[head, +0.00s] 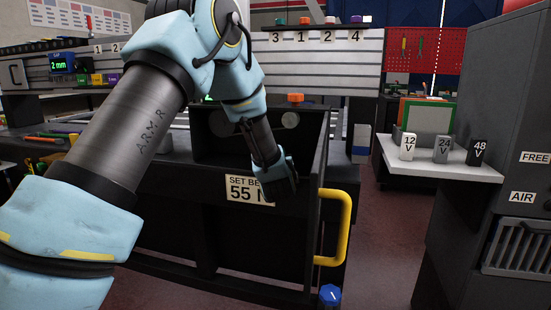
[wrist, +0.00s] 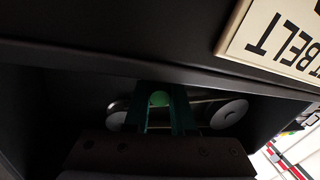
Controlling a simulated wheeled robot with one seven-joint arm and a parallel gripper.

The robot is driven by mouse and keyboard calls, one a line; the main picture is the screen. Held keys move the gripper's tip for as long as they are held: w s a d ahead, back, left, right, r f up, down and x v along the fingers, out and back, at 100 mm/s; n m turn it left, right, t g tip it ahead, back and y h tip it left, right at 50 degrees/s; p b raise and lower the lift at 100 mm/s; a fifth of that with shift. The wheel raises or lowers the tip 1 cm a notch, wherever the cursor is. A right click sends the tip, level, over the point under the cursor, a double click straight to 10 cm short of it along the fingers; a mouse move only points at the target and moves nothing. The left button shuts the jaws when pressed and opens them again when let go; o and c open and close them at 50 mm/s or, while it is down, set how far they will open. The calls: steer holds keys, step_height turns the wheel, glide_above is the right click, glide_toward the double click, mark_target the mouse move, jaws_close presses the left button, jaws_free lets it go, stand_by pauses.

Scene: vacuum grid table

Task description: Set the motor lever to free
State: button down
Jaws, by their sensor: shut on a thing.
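The knob appears to be the motor lever's end; the rest of the lever is hidden or too dark to see. Two grey pulleys (wrist: 230,113) with a belt between them lie behind the fingers inside the dark housing. In the head view, my arm reaches down to the front of the dark machine (head: 240,150), over the right end of the "SET BELT 55 N" sign (head: 240,188). The fingertips and knob cannot be made out there.
A yellow handle (head: 347,228) and a blue knob (head: 329,295) are at the machine's right. A white shelf (head: 440,166) holds 12 V, 24 V and 48 V blocks. A grey cabinet (head: 510,110) at the far right carries FREE and AIR labels. Floor shows between machine and cabinet.

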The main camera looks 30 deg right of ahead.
steer(key=shift+s+d+r+n+t+y, duration=0.15)
steer(key=shift+n+t+y, duration=0.15)
steer(key=shift+n+y, duration=0.25)
steer(key=shift+w+d+f+n+t+y, duration=0.15)
steer(key=shift+n+t+y, duration=0.2)
steer(key=shift+y, duration=0.4)
steer(key=shift+s+r, duration=0.1)
steer(key=c, duration=0.8)
jaws_free()
steer(key=shift+o, duration=0.2)
step_height(320, 180, up, 10)
steer(key=shift+f, duration=0.1)
